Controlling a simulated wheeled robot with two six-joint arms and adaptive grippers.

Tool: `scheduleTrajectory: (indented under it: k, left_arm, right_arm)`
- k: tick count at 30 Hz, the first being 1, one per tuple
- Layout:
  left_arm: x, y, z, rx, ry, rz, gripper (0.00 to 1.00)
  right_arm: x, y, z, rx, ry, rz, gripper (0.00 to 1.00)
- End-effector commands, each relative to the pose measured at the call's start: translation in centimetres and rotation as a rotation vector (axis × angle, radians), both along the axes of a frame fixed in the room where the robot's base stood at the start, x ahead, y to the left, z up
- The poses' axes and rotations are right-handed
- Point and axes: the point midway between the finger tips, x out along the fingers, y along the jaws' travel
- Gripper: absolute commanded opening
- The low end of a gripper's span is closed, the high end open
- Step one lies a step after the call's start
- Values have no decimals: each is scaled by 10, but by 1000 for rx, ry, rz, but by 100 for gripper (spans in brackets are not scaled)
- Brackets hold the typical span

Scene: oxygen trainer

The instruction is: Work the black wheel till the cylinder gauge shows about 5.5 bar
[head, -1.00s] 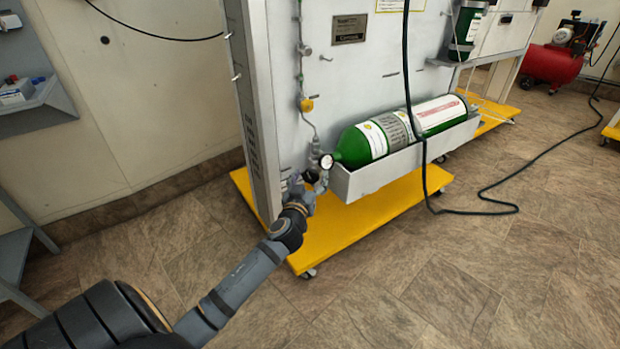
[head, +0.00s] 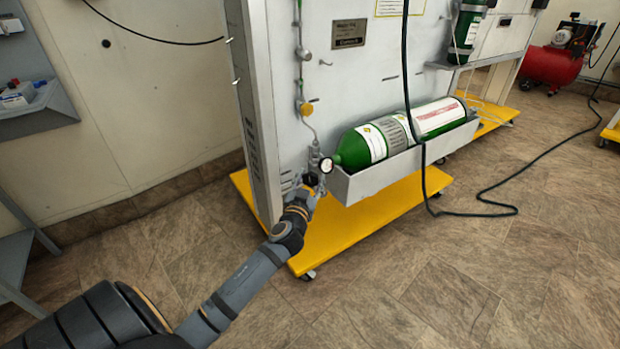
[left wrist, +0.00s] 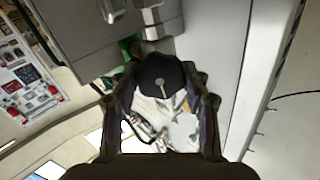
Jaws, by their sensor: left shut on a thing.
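The green cylinder (head: 357,149) lies in a grey tray (head: 385,172) on the trainer. Its round white-faced gauge (head: 326,165) sits at the valve end; the needle is too small to read. My left gripper (head: 312,187) is at the valve end, just below the gauge. In the left wrist view the black wheel (left wrist: 161,72) sits between the two fingers, and my left gripper (left wrist: 160,100) is shut on it. In the head view the wheel is mostly hidden by the gripper. My right gripper is not in view.
A yellow wheeled base (head: 345,225) carries the grey panel (head: 285,60). A black hose (head: 408,95) hangs in front of the cylinder and runs over the floor. A red compressor (head: 552,66) stands at the back right. The tiled floor in front is clear.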

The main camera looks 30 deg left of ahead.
Motion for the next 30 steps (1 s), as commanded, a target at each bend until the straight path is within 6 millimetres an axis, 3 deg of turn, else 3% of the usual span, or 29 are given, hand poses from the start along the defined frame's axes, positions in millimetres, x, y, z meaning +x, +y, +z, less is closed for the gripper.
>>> scheduleTrajectory:
  k: [11, 12, 17, 26, 30]
  left_arm:
    - [0, 0, 0, 93, 31, 0, 15]
    - [0, 0, 0, 92, 31, 0, 48]
    - [0, 0, 0, 91, 30, 0, 70]
    - [0, 0, 0, 89, 30, 0, 70]
    - [-13, -5, -1, 88, 32, -1, 70]
  right_arm:
    - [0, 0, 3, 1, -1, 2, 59]
    - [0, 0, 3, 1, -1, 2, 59]
    - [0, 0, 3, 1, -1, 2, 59]
    - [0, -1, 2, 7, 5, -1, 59]
    - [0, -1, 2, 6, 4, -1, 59]
